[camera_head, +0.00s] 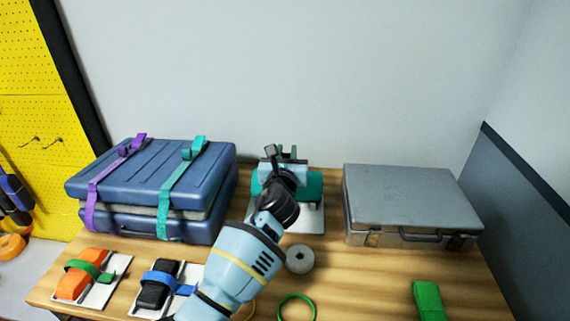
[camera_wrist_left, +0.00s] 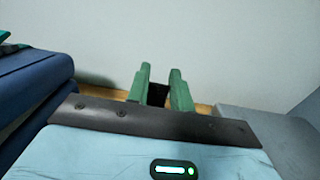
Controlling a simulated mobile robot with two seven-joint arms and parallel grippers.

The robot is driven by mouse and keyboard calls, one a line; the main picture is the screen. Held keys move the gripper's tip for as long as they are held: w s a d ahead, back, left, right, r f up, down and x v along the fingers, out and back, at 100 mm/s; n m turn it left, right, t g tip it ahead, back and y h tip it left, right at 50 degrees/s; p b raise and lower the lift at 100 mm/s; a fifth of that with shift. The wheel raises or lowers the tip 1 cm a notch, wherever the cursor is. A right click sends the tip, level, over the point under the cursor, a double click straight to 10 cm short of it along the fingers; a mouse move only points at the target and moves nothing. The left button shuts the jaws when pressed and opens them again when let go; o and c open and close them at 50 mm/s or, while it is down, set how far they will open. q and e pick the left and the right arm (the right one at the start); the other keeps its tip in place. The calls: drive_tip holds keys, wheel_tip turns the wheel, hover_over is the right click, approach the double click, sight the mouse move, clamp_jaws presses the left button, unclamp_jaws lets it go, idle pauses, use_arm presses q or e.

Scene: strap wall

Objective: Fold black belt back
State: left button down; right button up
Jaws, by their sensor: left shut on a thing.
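My left gripper (camera_head: 287,154) reaches to the back middle of the bench, above a teal object on a white plate (camera_head: 313,222). In the left wrist view, its two green fingers (camera_wrist_left: 160,78) are close together, with a black piece (camera_wrist_left: 157,95) between them, which looks like the black belt. In the head view, a dark strip (camera_head: 270,152) stands up beside the fingers. My wrist hides most of the teal object and the rest of the belt, so I cannot tell how the belt runs. My right gripper is not in view.
A blue case (camera_head: 150,182) with purple and teal straps stands left. A grey case (camera_head: 408,200) stands right. Orange (camera_head: 75,287) and black (camera_head: 153,294) strapped items lie front left. A grey roll (camera_head: 299,260), green ring (camera_head: 296,299) and green strap (camera_head: 428,299) lie in front.

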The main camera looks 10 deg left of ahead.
use_arm(q)
drive_tip(key=w, duration=0.1)
drive_tip(key=w+r, duration=0.1)
drive_tip(key=w, duration=0.2)
drive_tip(key=shift+w+r+b, duration=0.3)
drive_tip(key=shift+w+r, duration=0.05)
drive_tip(key=shift+r, duration=0.05)
drive_tip(key=shift+w+r+b, duration=0.2)
drive_tip(key=shift+w+b, duration=0.15)
drive_tip(key=shift+w, duration=0.65)
drive_tip(key=shift+w+r, duration=0.1)
drive_tip(key=shift+w, duration=0.2)
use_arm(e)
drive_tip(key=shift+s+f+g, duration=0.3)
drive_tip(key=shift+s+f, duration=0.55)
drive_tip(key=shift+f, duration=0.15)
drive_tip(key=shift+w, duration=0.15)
use_arm(q)
drive_tip(key=c, duration=1.2)
unclamp_jaws()
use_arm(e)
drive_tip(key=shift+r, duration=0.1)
